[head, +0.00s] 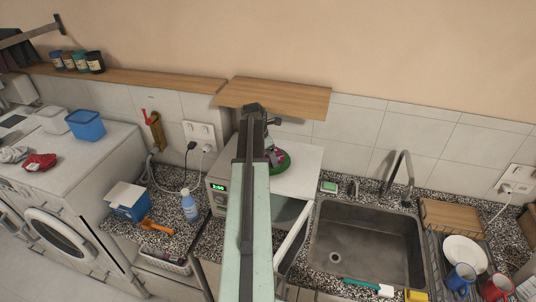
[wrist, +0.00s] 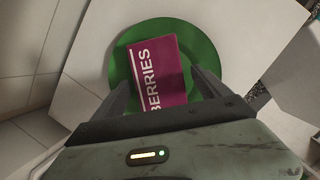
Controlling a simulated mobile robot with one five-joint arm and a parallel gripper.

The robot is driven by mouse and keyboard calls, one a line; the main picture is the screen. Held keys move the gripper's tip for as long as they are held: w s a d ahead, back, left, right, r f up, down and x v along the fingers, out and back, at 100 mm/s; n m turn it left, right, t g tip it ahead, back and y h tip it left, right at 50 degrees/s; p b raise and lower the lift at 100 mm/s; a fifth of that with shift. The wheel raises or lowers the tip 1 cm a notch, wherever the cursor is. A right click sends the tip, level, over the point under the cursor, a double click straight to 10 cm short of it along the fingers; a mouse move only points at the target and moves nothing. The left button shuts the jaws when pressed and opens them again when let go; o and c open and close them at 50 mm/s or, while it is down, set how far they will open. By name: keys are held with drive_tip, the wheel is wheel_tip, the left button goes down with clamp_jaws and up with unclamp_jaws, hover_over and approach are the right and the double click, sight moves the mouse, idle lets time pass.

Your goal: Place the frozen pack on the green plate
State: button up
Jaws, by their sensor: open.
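The frozen pack (wrist: 160,62), a purple box marked "BERRIES" with a pale stripe, lies on the green plate (wrist: 198,36) in the wrist view. My gripper (wrist: 165,85) is open, with one finger on each side of the pack's near part. Whether the fingers touch the pack is unclear, and its near end is hidden by my gripper. In the head view the green plate (head: 284,159) sits on the white microwave (head: 308,160), largely covered by my arm.
The microwave door (head: 292,240) stands open below. A wooden shelf (head: 295,97) is on the wall close behind my gripper. The sink (head: 365,245) with its faucet (head: 402,178) is to the right. A spray bottle (head: 189,206) and a blue box (head: 128,203) stand left.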

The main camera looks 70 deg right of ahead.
drive_tip(key=shift+a+r+p, duration=0.15)
drive_tip(key=shift+r+p, duration=0.4)
drive_tip(key=shift+r, duration=0.15)
drive_tip(key=w+a, duration=0.2)
drive_tip(key=a, duration=0.1)
drive_tip(key=w+a, duration=0.2)
drive_tip(key=a, duration=0.2)
drive_tip(key=w+a, duration=0.2)
drive_tip(key=a, duration=0.1)
drive_tip(key=shift+w+a+f, duration=0.1)
drive_tip(key=shift+a, duration=0.15)
drive_tip(key=w+a+m+t+y, duration=0.15)
drive_tip(key=w+a+m, duration=0.25)
drive_tip(key=w+a, duration=1.8)
drive_tip(key=w+a+m, duration=0.1)
drive_tip(key=a+m, duration=0.1)
drive_tip(key=a, duration=1.7)
drive_tip(key=w+a+f+m+y, duration=0.1)
drive_tip(key=w+a+m, duration=0.1)
drive_tip(key=a, duration=1.7)
drive_tip(key=shift+a+m, duration=0.2)
drive_tip(key=shift+m, duration=0.6)
